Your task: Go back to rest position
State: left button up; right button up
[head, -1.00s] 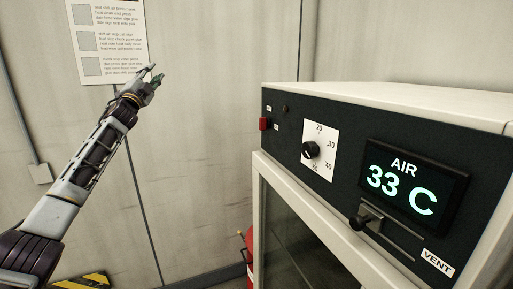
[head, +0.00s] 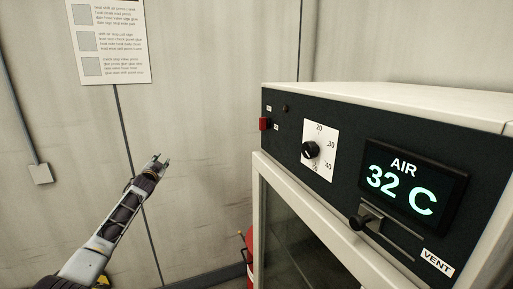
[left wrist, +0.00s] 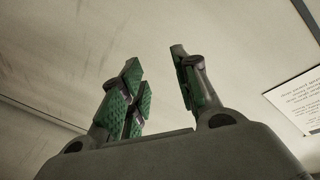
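My left gripper (head: 162,161) is raised in front of the bare wall, left of the oven-like cabinet in the head view. In the left wrist view its green-padded fingers (left wrist: 157,90) stand apart with nothing between them. The cabinet (head: 390,105) has a dark front panel with a red switch (head: 265,124), a black dial (head: 310,150), a vent slider (head: 364,218) and a display (head: 402,192) reading AIR 32 C. The gripper is clear of all of these. My right gripper is not in view.
A printed sheet (head: 110,42) hangs on the wall above the left arm. A red object (head: 249,250), partly hidden, stands on the floor beside the cabinet. A wall conduit ends in a box (head: 40,174) at the left. Free air surrounds the left gripper.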

pick_arm(q)
jog(key=s+d+f+n+g, duration=0.1)
jog(key=s+f+g, duration=0.25)
jog(key=f, duration=1.25)
jog(key=s+d+f+n+g, duration=0.15)
jog(key=s+f, duration=0.35)
jog(key=f, duration=1.1)
jog(key=s+d+f+g+h, duration=0.1)
jog(key=s+d+f+g, duration=0.1)
jog(key=s+f, duration=0.95)
jog(key=s+d+f+g, duration=0.25)
jog(key=s+f, duration=0.55)
jog(key=f, duration=0.7)
jog(key=s+d+f+g, duration=0.1)
jog(key=s+d+f, duration=0.1)
jog(key=s+f, duration=0.55)
jog(key=s+d+f+n+g+h, duration=0.15)
jog(key=s+f, duration=0.25)
jog(key=s, duration=0.7)
jog(key=s+d+f+g, duration=0.1)
jog(key=s+d+f, duration=0.2)
jog(key=s+f, duration=0.45)
jog(key=s+d+f+g, duration=0.2)
jog(key=s, duration=1.4)
jog(key=s+d+f+g, duration=0.1)
jog(key=s+d+f, duration=0.1)
jog(key=s, duration=1.4)
jog(key=shift+s+f+g, duration=0.25)
jog(key=shift+s+g, duration=0.05)
jog(key=shift+g, duration=0.1)
